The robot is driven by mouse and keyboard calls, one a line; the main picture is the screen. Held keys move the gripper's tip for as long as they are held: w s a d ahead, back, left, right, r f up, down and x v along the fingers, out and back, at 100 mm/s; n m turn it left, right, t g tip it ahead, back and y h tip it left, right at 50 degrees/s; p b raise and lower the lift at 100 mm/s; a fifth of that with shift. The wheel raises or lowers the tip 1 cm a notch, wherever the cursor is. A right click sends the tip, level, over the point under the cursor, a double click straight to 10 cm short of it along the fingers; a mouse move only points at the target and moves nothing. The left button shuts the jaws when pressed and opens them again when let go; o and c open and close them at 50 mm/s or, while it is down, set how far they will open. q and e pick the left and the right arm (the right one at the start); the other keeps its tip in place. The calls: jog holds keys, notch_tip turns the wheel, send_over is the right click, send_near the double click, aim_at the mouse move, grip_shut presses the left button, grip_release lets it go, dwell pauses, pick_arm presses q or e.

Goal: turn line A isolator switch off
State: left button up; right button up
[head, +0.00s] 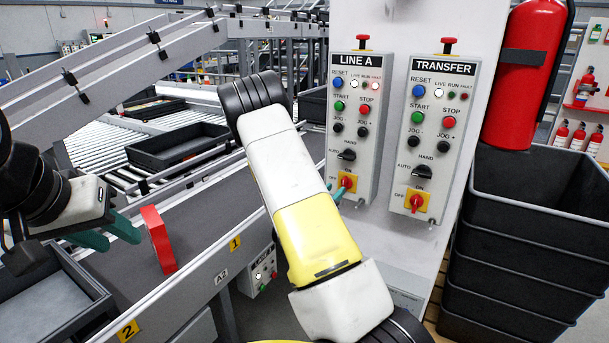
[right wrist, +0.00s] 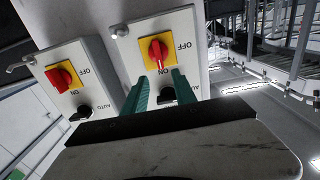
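The LINE A isolator (head: 347,183) is a red knob on a yellow plate at the bottom of the LINE A panel (head: 352,110). In the right wrist view the same red knob (right wrist: 158,53) has its white mark towards ON. My right gripper (head: 335,190) is at the lower left of this switch. In the right wrist view its teal fingers (right wrist: 160,76) are apart, with tips just short of the knob and nothing between them. Contact cannot be told. My left gripper (head: 108,234) is at the far left, fingers apart, near a red block (head: 158,240).
The TRANSFER panel (head: 430,125) stands close to the right, with a similar red isolator (head: 416,202). Stacked dark crates (head: 530,240) and a fire extinguisher (head: 527,70) are further right. Roller conveyors with a black tray (head: 178,146) lie to the left.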

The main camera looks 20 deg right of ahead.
aim_at(343, 180)
jog(key=x, duration=0.8)
jog(key=shift+a+r, duration=0.1)
jog(key=shift+r, duration=0.05)
grip_shut()
